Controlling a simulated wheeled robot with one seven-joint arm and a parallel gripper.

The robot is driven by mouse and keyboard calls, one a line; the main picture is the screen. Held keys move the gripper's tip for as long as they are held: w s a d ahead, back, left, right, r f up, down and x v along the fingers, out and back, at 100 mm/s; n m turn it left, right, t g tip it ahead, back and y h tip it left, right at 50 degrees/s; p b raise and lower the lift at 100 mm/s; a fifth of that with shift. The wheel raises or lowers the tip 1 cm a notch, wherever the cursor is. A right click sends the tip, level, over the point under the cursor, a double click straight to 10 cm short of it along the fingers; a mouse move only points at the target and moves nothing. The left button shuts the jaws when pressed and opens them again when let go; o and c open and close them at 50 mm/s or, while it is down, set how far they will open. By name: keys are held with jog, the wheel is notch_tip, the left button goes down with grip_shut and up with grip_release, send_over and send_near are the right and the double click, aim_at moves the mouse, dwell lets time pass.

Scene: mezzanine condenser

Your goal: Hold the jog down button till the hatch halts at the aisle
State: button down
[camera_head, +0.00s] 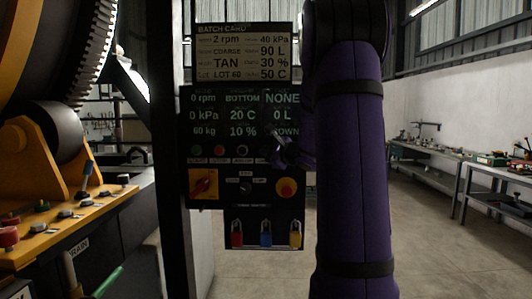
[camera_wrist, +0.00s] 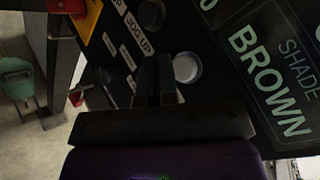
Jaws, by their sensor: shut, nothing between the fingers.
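The dark control panel (camera_head: 215,172) stands ahead, with a row of round buttons under its display. My gripper (camera_head: 279,146) is in front of the right end of that row, its tips hard to make out. In the wrist view my gripper (camera_wrist: 157,68) is shut and empty. Its tips are beside a pale round button (camera_wrist: 187,67), whose label is hidden; I cannot tell whether they touch it. A darker round button (camera_wrist: 152,14) is by the "JOG UP" label (camera_wrist: 138,34). The display (camera_head: 243,114) reads "BOTTOM", 0 rpm and 0 kPa. I cannot identify the hatch.
A batch card (camera_head: 243,50) is above. A yellow console (camera_head: 70,220) stands left; workbenches (camera_head: 490,172) stand right. Open floor lies between.

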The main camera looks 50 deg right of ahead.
jog(key=shift+s+a, duration=1.4)
jog(key=shift+a, duration=0.25)
jog(key=shift+a, duration=0.1)
jog(key=s+a+n+g+y, duration=0.35)
jog(key=a+n, duration=0.35)
jog(key=a, duration=0.6)
jog(key=s+a+n+g+y, duration=0.4)
jog(key=a+n, duration=0.3)
jog(key=a, duration=0.7)
jog(key=s+a+f+n+g+h, duration=0.2)
jog(key=s+a+n+h, duration=0.1)
jog(key=s+n, duration=0.3)
jog(key=s+a+f+n+g+h, duration=0.2)
jog(key=s+a+f+n+h, duration=0.1)
jog(key=s+n, duration=0.4)
jog(key=s, duration=0.3)
jog(key=shift+s+a+f, duration=0.2)
jog(key=shift+s, duration=0.05)
jog(key=c, duration=1.8)
grip_release()
jog(key=shift+g, duration=0.25)
jog(key=shift+c, duration=0.2)
